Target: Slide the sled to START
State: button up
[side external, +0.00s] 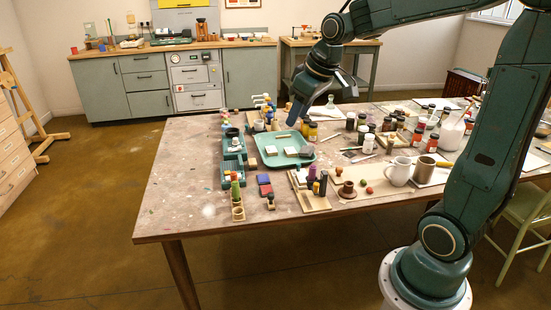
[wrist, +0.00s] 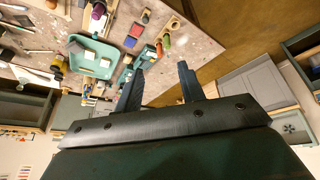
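My gripper (side external: 299,108) hangs above the far part of the table, over the back edge of a teal tray. In the wrist view its two dark fingers stand apart with nothing between them (wrist: 160,80). A long teal fixture (side external: 231,172) lies left of the tray, with a small white and dark piece (side external: 235,144) on it. It also shows beyond the fingers in the wrist view (wrist: 144,60). I cannot tell which part is the sled, and no START mark is readable. My gripper is apart from the fixture.
The teal tray (side external: 268,160) holds pale blocks. Wooden blocks and a wood board (side external: 316,203) stand near the front. Bottles, jars and a white mug (side external: 398,172) crowd the right side. The table's left front area (side external: 180,205) is clear.

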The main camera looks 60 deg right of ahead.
jog(key=w+d+f, duration=0.4)
jog(key=d, duration=0.3)
jog(key=w+d+f, duration=0.4)
jog(key=d, duration=0.4)
send_near(299, 164)
jog(key=v, duration=0.5)
jog(key=shift+d+r, duration=0.3)
jog(key=shift+r, duration=0.1)
jog(key=shift+f, duration=0.1)
jog(key=shift+a+x, duration=0.1)
jog(key=shift+x, duration=3.3)
jog(key=shift+a+x, duration=0.15)
jog(key=shift+x, duration=3.25)
jog(key=shift+s, duration=0.1)
grip_shut()
